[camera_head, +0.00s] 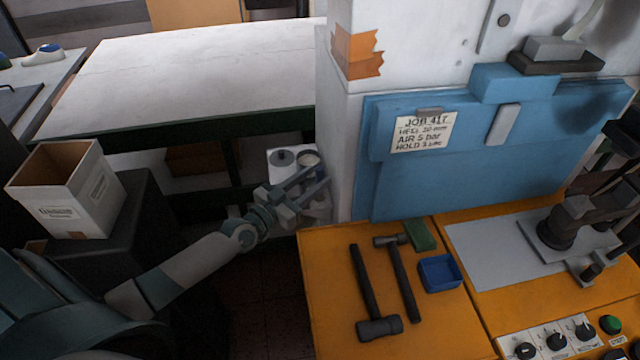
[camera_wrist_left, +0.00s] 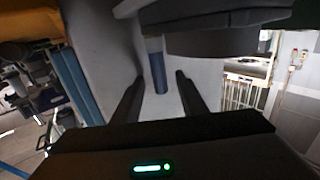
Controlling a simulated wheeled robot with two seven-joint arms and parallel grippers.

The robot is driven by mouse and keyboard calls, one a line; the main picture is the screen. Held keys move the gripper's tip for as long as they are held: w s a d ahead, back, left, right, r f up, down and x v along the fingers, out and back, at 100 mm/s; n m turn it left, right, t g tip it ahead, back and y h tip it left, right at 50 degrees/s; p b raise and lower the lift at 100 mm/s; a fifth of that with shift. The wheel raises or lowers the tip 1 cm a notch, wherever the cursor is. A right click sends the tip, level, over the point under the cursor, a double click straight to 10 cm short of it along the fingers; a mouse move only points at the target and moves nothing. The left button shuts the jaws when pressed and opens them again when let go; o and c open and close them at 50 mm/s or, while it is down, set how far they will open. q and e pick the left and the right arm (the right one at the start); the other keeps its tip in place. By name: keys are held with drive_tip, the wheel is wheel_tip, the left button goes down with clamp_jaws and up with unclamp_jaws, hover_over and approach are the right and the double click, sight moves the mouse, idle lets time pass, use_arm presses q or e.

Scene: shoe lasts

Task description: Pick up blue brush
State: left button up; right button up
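My left gripper (camera_head: 318,182) is at the end of my outstretched left arm, in front of a white holder with round tops (camera_head: 281,157) beside the white column. In the left wrist view its two dark fingers (camera_wrist_left: 160,97) are apart. A blue upright, handle-like piece (camera_wrist_left: 158,72) with a paler top shows between and beyond the fingers, with gaps on both sides. It looks like the blue brush, but its ends are partly hidden. I cannot make out the brush in the head view. My right gripper is not in view.
The orange bench (camera_head: 325,300) holds two hammers (camera_head: 378,327), a green block (camera_head: 420,235) and a blue tray (camera_head: 440,273). A blue panel (camera_head: 470,180) stands behind it. An open carton (camera_head: 85,205) is at the left, and a bare white table (camera_head: 200,80) is behind.

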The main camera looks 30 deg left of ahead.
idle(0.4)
use_arm(q)
clamp_jaws()
drive_tip(key=shift+r, duration=0.15)
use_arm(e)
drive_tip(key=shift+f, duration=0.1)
